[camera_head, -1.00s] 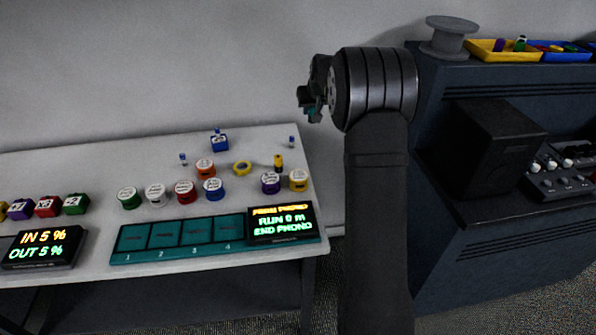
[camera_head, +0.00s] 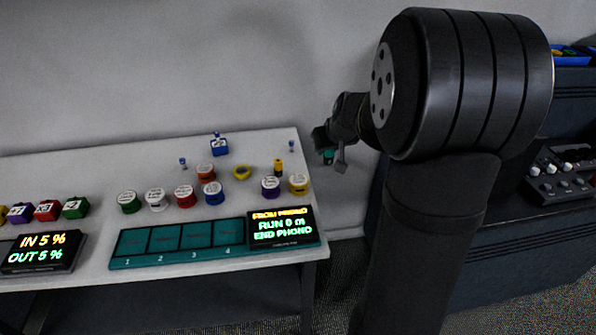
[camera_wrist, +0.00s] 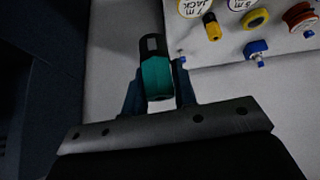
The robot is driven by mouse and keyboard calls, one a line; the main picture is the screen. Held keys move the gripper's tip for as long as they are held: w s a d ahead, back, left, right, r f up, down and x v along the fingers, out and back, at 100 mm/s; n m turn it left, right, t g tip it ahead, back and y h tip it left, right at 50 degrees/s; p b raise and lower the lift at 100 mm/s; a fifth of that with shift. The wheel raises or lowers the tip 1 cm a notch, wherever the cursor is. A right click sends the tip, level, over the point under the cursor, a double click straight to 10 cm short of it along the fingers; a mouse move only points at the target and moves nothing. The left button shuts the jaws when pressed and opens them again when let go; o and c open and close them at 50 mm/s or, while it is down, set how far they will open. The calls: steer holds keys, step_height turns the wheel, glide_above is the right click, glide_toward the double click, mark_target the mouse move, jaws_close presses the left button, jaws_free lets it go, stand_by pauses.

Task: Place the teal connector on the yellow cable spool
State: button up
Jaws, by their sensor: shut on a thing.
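The teal connector (camera_wrist: 157,77), with a dark grey end, is between the fingers of my gripper (camera_wrist: 158,96) in the wrist view. My gripper is shut on it. In the head view the teal connector (camera_head: 328,157) shows small below my gripper (camera_head: 331,147), just right of the table's right edge and above no tabletop. The yellow cable spool (camera_head: 298,184) stands upright near the table's right edge, left of and lower in the picture than my gripper. It is partly cut off at the top of the wrist view (camera_wrist: 193,8), its white label reading "7 m JACK".
A yellow connector (camera_head: 278,166) and a purple spool (camera_head: 270,188) are close to the yellow spool. A blue connector (camera_head: 219,145), a yellow ring (camera_head: 242,172) and several other spools stand further left. The teal numbered tray (camera_head: 180,256) and a display (camera_head: 281,228) lie in front.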

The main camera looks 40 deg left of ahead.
steer(key=a+f, duration=0.1)
steer(key=a, duration=0.2)
steer(key=s+a+f, duration=0.1)
steer(key=a+f, duration=0.1)
steer(key=s+a+f, duration=0.1)
steer(key=a+f, duration=0.1)
steer(key=a, duration=0.1)
steer(key=shift+a+f, duration=0.2)
steer(key=shift+a, duration=0.1)
steer(key=shift+f, duration=1.95)
steer(key=shift+f, duration=0.1)
steer(key=o, duration=1)
steer(key=shift+f, duration=0.1)
steer(key=shift+s+r, duration=0.1)
steer(key=shift+r, duration=0.3)
steer(key=v, duration=1.1)
steer(key=shift+d+r, duration=0.25)
steer(key=shift+s+a+f, duration=0.1)
steer(key=shift+f, duration=0.05)
